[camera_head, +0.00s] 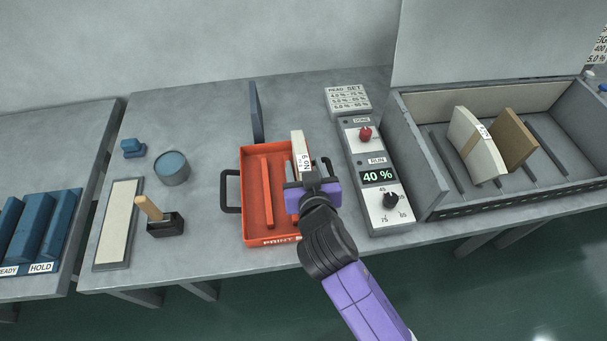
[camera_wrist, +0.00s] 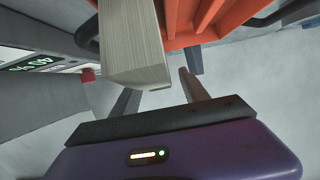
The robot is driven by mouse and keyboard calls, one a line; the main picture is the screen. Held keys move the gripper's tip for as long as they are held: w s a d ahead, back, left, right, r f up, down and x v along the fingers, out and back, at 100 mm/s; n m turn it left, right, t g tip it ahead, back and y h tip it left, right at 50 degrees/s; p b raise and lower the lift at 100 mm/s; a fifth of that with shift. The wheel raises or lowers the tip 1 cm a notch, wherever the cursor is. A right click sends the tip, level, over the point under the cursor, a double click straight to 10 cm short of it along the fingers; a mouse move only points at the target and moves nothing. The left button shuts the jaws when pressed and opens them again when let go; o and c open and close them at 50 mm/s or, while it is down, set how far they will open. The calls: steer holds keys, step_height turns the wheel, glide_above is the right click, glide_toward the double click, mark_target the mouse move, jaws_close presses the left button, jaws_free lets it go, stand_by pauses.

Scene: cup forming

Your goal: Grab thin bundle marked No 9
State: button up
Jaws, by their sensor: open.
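The thin pale bundle marked No 9 (camera_head: 299,147) stands upright in the right part of the orange tray (camera_head: 251,205), its label facing the front. Its layered pale body also shows in the wrist view (camera_wrist: 132,42). My gripper (camera_head: 309,172) is at the bundle's front side, over the tray, and hides its lower part. In the wrist view my gripper (camera_wrist: 158,85) has its two fingers apart, with the bundle's end close to the fingertips, nearer the left finger. I cannot tell whether they touch it.
Right of the tray is a control box (camera_head: 378,180) reading 40 %. Further right, an open bin (camera_head: 437,205) holds a thick pale bundle (camera_head: 474,145) and a brown board (camera_head: 514,139). A blue upright plate (camera_head: 256,112) stands behind the tray. A blue round tub (camera_head: 172,168) is left.

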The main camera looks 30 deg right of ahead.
jaws_close()
steer(key=shift+r, duration=0.15)
stand_by(1.2)
